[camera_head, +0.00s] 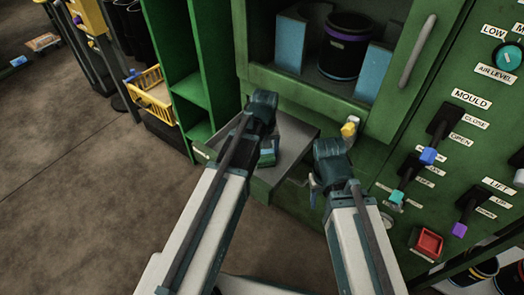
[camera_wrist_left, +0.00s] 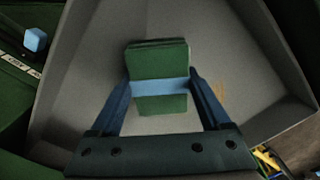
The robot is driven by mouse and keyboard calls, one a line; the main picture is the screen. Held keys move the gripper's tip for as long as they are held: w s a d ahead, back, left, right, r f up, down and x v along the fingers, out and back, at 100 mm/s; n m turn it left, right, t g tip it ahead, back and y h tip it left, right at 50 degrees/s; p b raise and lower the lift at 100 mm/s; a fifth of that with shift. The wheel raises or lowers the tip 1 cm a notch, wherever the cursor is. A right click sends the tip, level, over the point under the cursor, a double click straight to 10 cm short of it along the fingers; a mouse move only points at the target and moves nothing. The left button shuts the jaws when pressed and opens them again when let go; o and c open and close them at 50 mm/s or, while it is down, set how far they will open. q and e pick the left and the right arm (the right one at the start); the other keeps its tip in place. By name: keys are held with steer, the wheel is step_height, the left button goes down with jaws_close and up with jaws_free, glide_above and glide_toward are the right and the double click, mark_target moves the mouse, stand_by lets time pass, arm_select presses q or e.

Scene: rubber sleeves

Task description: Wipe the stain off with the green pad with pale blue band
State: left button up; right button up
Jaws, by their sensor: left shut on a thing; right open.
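The green pad with the pale blue band (camera_wrist_left: 160,105) is between the fingers of my left gripper (camera_wrist_left: 161,82), which is shut on it across the band. The pad is in or just over a grey tray (camera_wrist_left: 90,75); I cannot tell whether it touches the tray floor. A faint brownish stain (camera_wrist_left: 220,92) shows on the tray floor right of the pad in the left wrist view. In the head view the pad (camera_head: 267,157) shows below my left gripper, and the stain cannot be made out. My right gripper (camera_head: 314,188) is open and empty, right of the tray (camera_head: 294,143).
The tray's raised walls surround the pad. A green cabinet (camera_head: 350,110) with a black canister (camera_head: 343,47) stands behind. A control panel (camera_head: 445,165) with levers is at right. A yellow basket (camera_head: 150,98) and green shelves (camera_head: 190,85) are at left.

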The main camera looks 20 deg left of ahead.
arm_select(q)
steer(key=shift+a, duration=0.1)
steer(key=shift+w+a+f, duration=0.1)
steer(key=shift+w+a, duration=0.25)
steer(key=shift+a, duration=0.55)
steer(key=shift+w+a, duration=0.35)
steer(key=shift+a, duration=0.5)
steer(key=shift+w+a, duration=0.35)
steer(key=shift+a, duration=0.55)
steer(key=shift+w+a, duration=0.35)
steer(key=shift+a, duration=0.5)
steer(key=shift+w+d, duration=0.2)
steer(key=shift+w, duration=0.25)
steer(key=shift+w+d, duration=0.2)
steer(key=shift+w, duration=0.25)
steer(key=shift+d, duration=0.2)
steer(key=shift+s+d, duration=0.35)
steer(key=shift+d, duration=0.45)
steer(key=shift+s+d, duration=0.3)
steer(key=shift+d, duration=0.5)
